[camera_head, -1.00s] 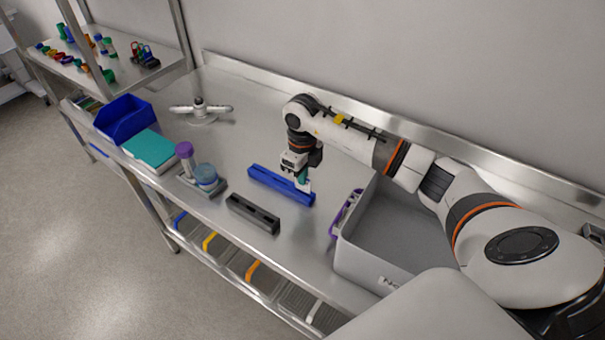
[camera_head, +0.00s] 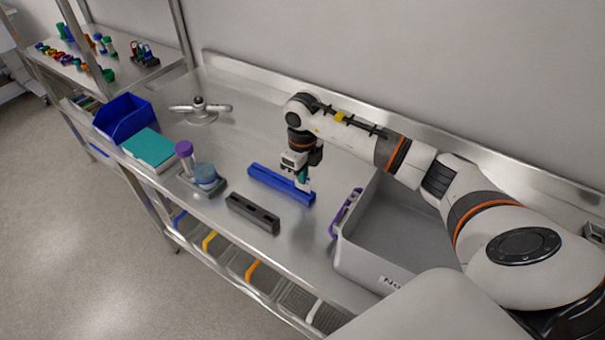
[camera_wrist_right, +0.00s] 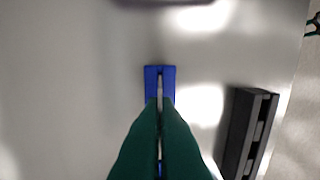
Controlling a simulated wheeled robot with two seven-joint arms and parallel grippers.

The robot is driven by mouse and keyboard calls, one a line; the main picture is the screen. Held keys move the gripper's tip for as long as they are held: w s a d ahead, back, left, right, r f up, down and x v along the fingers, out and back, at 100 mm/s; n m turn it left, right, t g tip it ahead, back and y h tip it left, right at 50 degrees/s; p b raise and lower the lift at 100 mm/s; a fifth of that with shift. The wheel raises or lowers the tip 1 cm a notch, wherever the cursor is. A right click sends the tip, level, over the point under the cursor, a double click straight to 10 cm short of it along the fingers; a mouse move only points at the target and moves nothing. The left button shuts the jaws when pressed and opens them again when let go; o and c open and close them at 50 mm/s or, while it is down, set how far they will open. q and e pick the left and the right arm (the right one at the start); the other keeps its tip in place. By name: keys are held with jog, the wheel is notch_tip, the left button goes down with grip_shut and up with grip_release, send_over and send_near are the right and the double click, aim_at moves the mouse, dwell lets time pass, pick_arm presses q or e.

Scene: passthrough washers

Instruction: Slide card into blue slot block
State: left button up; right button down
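The blue slot block (camera_head: 275,182) lies on the steel table in the head view. It also shows in the right wrist view (camera_wrist_right: 151,73), with a thin slot line along its middle. My right gripper (camera_head: 303,178) points down over the block's right end. Its green fingers (camera_wrist_right: 160,112) are nearly together in the wrist view. A small white piece, seemingly the card (camera_head: 308,186), shows below the fingertips at the block. Its lower edge is too small to tell whether it is inside the slot. My left gripper is not in view.
A black slotted block (camera_head: 253,213) lies in front of the blue one. A grey bin (camera_head: 375,262) stands to the right, with a purple item (camera_head: 345,212) at its side. A tube holder (camera_head: 210,188), teal box (camera_head: 150,149) and blue bin (camera_head: 122,117) are left.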

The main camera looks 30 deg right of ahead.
jog(key=shift+f+b, duration=1.15)
jog(key=shift+f, duration=0.1)
dwell(1.0)
jog(key=c, duration=2.2)
grip_release()
jog(key=c, duration=1.1)
grip_release()
jog(key=shift+c, duration=0.2)
jog(key=shift+r, duration=0.1)
jog(key=shift+r+p, duration=2.2)
jog(key=shift+r, duration=1.2)
